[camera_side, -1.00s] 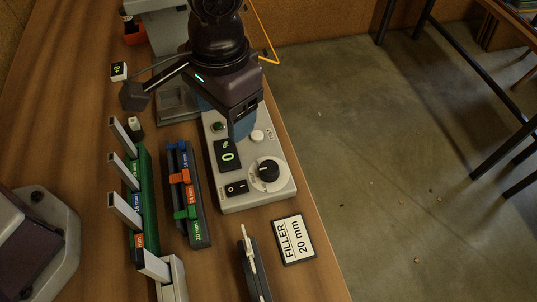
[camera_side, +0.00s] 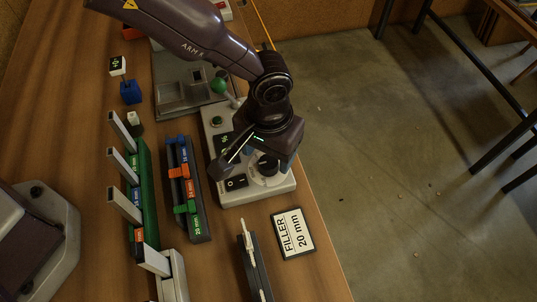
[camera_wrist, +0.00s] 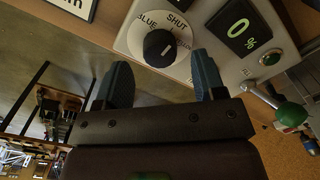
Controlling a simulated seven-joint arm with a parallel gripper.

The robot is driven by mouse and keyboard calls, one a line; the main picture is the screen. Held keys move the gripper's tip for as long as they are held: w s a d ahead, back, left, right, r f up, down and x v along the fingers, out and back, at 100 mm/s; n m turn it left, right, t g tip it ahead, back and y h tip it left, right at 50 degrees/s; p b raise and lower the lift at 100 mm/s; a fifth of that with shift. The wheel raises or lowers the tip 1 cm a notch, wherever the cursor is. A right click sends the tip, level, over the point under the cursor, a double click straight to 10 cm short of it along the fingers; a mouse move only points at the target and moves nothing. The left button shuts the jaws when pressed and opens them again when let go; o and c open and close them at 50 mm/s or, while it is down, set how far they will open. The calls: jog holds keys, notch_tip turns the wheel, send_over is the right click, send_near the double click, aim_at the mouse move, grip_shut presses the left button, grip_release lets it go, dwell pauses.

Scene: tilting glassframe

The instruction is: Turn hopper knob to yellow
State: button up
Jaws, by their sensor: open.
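The hopper knob (camera_side: 267,165) is a black round knob on a white dial, at the front end of a pale control box (camera_side: 228,195). The pointer seems to face SHUT. Contact cannot be told.
A green-balled lever (camera_side: 218,86) stands behind. Racks with coloured clips (camera_side: 186,190) lie left. A FILLER 20 mm sign (camera_side: 293,233) lies in front.

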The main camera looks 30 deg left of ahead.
aim_at(269, 165)
jog(key=shift+f, duration=1.3)
jog(key=c, duration=0.9)
jog(key=shift+m, duration=0.4)
jog(key=m, duration=0.5)
jog(key=shift+m, duration=0.3)
jog(key=m, duration=0.5)
jog(key=shift+m, duration=0.3)
